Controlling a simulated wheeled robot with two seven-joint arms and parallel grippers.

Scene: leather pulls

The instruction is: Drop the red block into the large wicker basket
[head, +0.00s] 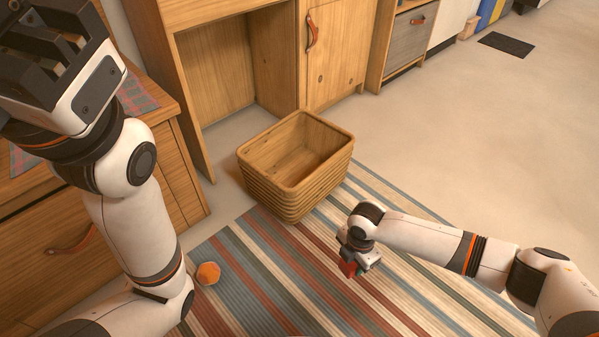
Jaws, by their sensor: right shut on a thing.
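The red block (348,269) is held low over the striped rug, partly hidden by my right gripper (354,262). My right gripper points down and is shut on the block. The large wicker basket (272,195) stands upright, partly on the rug, up and to the left of the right gripper. Its open top shows an empty inside. The block is outside the basket, apart from it. My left gripper (45,45) is raised at the top left, near the camera; its fingers are partly cut off and I cannot tell whether they are open.
An orange ball-like object (208,273) lies on the striped rug (290,290) at lower left. A wooden cabinet (335,55) with a leather pull stands behind the basket, and a wooden drawer unit (60,235) is at left.

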